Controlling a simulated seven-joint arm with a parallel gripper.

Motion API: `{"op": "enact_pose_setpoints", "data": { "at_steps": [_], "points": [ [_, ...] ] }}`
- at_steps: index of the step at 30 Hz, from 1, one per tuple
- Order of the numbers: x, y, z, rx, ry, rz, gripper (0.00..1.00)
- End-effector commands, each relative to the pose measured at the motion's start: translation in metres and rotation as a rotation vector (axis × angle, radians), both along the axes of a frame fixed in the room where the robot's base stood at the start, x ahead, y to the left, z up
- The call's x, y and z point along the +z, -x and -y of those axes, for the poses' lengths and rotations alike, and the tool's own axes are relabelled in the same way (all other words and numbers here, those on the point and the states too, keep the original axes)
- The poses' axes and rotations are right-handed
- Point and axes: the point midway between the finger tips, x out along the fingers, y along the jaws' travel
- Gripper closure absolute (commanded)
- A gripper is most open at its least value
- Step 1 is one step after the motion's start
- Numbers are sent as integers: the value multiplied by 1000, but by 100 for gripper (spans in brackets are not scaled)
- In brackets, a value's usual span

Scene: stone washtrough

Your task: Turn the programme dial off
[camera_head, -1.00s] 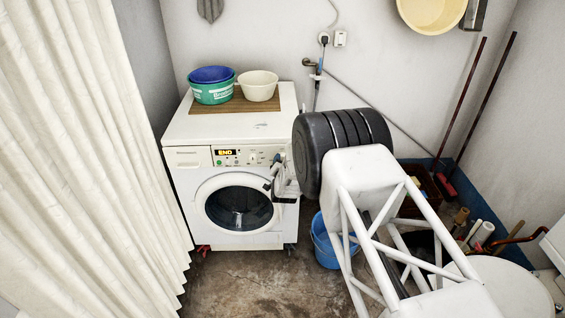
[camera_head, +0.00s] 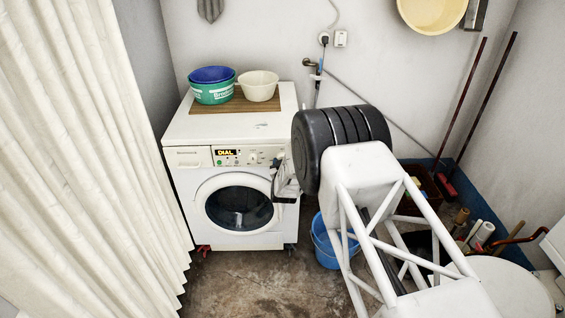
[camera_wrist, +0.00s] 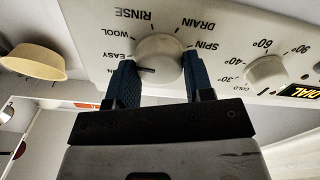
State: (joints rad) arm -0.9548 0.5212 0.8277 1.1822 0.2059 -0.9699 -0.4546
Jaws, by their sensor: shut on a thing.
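The programme dial (camera_wrist: 158,48) is a round white knob on the front panel of the white washing machine (camera_head: 232,205). Labels such as RINSE, DRAIN, SPIN, WOOL and EASY surround it. Its dark mark points left in the wrist view, just below EASY, towards one finger. My gripper (camera_wrist: 160,82) is shut on the dial, with one blue finger on each side. In the head view my gripper (camera_head: 284,176) is at the right end of the panel and hides the dial. The machine's display (camera_head: 226,153) reads DIAL.
A second, temperature knob (camera_wrist: 266,72) sits close beside my fingers. Bowls (camera_head: 213,92) stand on a wooden board on the machine top. A blue bucket (camera_head: 326,245) stands on the floor to the right. A pale curtain (camera_head: 80,170) hangs at the left.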

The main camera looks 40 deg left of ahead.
Motion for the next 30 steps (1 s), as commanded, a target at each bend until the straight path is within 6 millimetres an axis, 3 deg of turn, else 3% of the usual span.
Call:
{"op": "enact_pose_setpoints", "data": {
  "at_steps": [30],
  "points": [
    [0, 1, -2, 0, 680, 684, 76]
  ]
}}
